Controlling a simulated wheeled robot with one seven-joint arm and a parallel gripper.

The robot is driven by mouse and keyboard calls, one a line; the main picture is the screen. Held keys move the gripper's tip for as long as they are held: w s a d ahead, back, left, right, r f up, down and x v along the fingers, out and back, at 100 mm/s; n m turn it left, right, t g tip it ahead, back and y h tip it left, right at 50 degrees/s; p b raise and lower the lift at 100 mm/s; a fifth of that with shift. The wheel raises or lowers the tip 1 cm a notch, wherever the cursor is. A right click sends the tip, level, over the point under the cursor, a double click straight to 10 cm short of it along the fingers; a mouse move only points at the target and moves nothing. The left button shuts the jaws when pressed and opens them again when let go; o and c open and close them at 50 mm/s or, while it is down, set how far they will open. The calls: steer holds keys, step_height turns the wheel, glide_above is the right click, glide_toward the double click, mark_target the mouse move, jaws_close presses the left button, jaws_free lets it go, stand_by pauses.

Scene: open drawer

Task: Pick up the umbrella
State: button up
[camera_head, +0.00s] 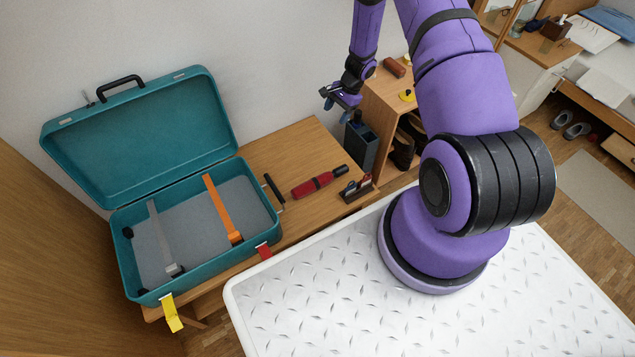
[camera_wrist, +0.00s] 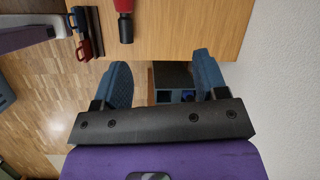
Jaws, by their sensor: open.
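The folded umbrella (camera_head: 312,185), red with black parts, lies on the wooden table to the right of the teal suitcase. In the wrist view the red and black umbrella (camera_wrist: 124,22) shows at the top, left of centre, partly cut off by the frame edge. My gripper (camera_head: 328,98) is up in the air above and to the right of the umbrella, near the wall. In the wrist view my gripper (camera_wrist: 163,68) has its two blue-grey fingers wide apart. Nothing is between them, and they are clear of the umbrella.
The open suitcase (camera_head: 262,230) fills the table's left part, its lid leaning back. A small dark rack (camera_head: 352,190) stands right of the umbrella at the table's edge. A dark box (camera_head: 361,148) is below my gripper. The wooden table (camera_head: 290,150) is bare behind the umbrella.

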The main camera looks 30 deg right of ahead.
mark_target(338, 170)
steer(key=s+f, duration=0.2)
steer(key=f, duration=0.2)
steer(key=s+d+f+m, duration=0.1)
steer(key=s+f, duration=0.1)
steer(key=f, duration=0.3)
steer(key=s+f+m, duration=0.1)
steer(key=s+f, duration=0.1)
steer(key=f, duration=0.3)
steer(key=shift+d+f+g, duration=0.1)
steer(key=shift+d+g, duration=0.1)
steer(key=shift+g, duration=0.2)
steer(key=shift+m, duration=0.3)
steer(key=x, duration=0.5)
steer(key=shift+s+d+f, duration=0.1)
steer(key=shift+s+f, duration=0.15)
steer(key=shift+x, duration=3.05)
steer(key=c, duration=1.2)
